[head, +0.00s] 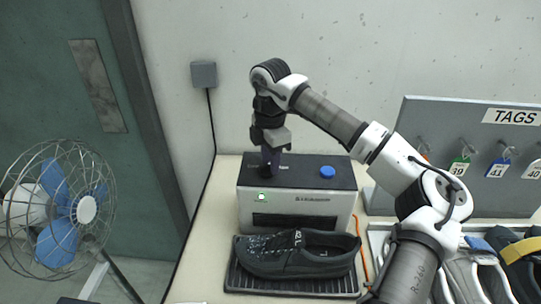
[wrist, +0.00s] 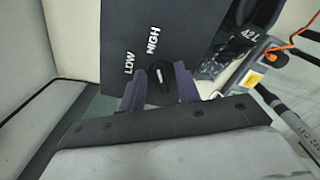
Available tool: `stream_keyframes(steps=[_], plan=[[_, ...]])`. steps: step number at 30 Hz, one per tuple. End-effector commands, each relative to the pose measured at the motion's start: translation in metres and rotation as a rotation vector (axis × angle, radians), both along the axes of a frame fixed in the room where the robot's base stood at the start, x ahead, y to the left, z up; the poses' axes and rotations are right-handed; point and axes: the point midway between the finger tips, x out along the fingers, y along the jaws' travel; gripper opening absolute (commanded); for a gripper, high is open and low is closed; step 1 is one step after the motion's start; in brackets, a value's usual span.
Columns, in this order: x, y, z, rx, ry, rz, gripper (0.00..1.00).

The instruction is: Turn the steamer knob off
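The steamer (head: 297,207) is a white box with a black top, standing on the table behind a dark shoe. A small green light (head: 262,197) is lit on its front left. My gripper (head: 268,172) points down at the left of its top and hides the knob in the head view. In the wrist view the black knob (wrist: 160,84) sits between the fingers of my gripper (wrist: 160,88), one on each side. Its white mark points roughly toward the word HIGH; LOW is left of that. I cannot tell whether the fingers press on the knob.
A blue button (head: 327,172) is on the steamer's top right. The dark shoe (head: 297,254) lies on a black tray (head: 290,286) in front. A TAGS board (head: 455,135) and more shoes are at right. A wire fan (head: 60,205) stands at left.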

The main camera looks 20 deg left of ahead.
Motion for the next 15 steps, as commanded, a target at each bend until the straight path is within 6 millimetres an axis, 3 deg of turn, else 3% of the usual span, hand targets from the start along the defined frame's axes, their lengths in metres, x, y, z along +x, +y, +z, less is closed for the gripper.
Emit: stream_keyframes(steps=[8,15], plan=[[-0.0001,-0.0001,-0.0015,0.000,0.000,0.000,0.31],[-0.0001,-0.0001,-0.0013,0.000,0.000,0.000,0.00]])
